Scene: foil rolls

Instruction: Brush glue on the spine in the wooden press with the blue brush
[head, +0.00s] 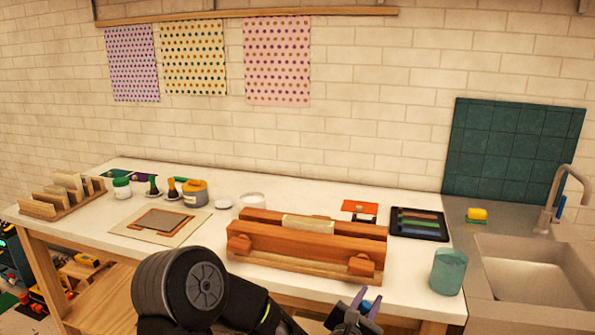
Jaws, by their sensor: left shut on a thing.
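The wooden press (300,258) stands on the white table, with a pale book block (308,222) clamped upright between its boards. The block's top edge, the spine, faces up. My left gripper (362,307) is low in front of the table's front edge, right of the press's middle and apart from it. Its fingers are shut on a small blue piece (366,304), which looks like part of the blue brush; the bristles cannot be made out. A white pot (252,199), perhaps the glue, stands behind the press. My right gripper is not in view.
A teal cup (448,271) stands at the table's right front, beside the sink (530,275). Left are a board (140,236), small jars (195,193) and a wooden rack (62,195).

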